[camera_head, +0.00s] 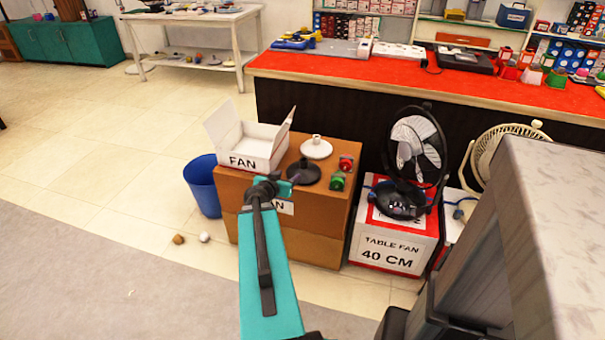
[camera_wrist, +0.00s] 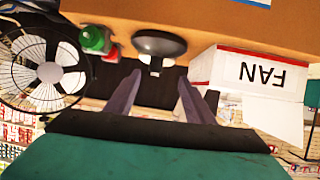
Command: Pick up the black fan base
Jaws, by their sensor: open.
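The black fan base (camera_head: 304,172) is a dark round disc with a short stub, on top of the brown cardboard box (camera_head: 235,192). It also shows near the top middle of the wrist view (camera_wrist: 158,42). My gripper (camera_head: 290,184) is at the near edge of the box top, close to the base. In the wrist view my gripper (camera_wrist: 159,77) has its two fingers apart with nothing between them. The base lies just beyond the fingertips, about centred between them. The gap to it is hard to judge.
On the same box are a white open carton marked FAN (camera_head: 252,150), a white base (camera_head: 316,148), a red item (camera_head: 346,162) and a green item (camera_head: 337,181). A black fan (camera_head: 414,155) stands on the table fan box (camera_head: 388,250) to the right. A blue bin (camera_head: 202,187) is left.

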